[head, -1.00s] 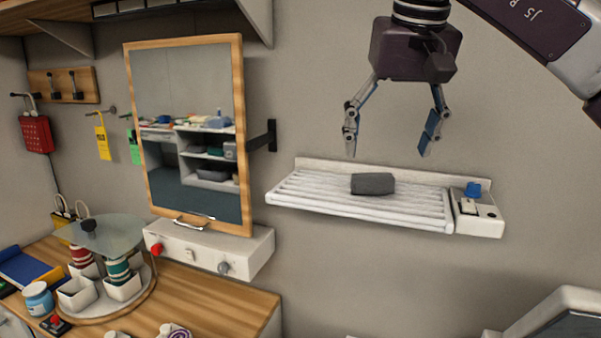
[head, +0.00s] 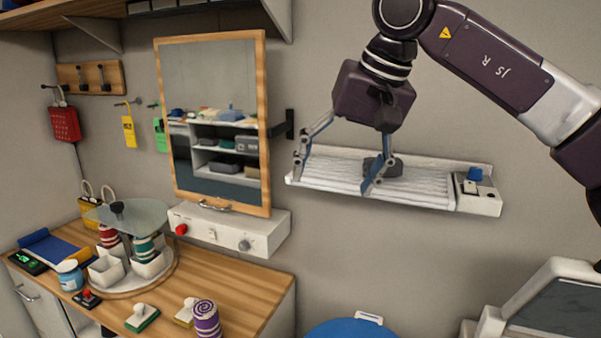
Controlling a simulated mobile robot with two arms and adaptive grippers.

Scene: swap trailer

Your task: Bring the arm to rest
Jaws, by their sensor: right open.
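My right gripper (head: 333,176) is in the upper middle of the head view, its fingers pointing down. It is open, with nothing between its fingers. It hangs in front of the white slatted wall rack (head: 330,176). My right arm (head: 490,65) reaches in from the upper right. My left gripper does not show.
A wood-framed mirror (head: 215,125) hangs left of the rack, above a white box with knobs (head: 262,236). A wooden counter (head: 225,295) holds a round carousel, a purple roll (head: 206,318) and stamps. A blue round thing (head: 350,328) is at the bottom. The wall below the rack is clear.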

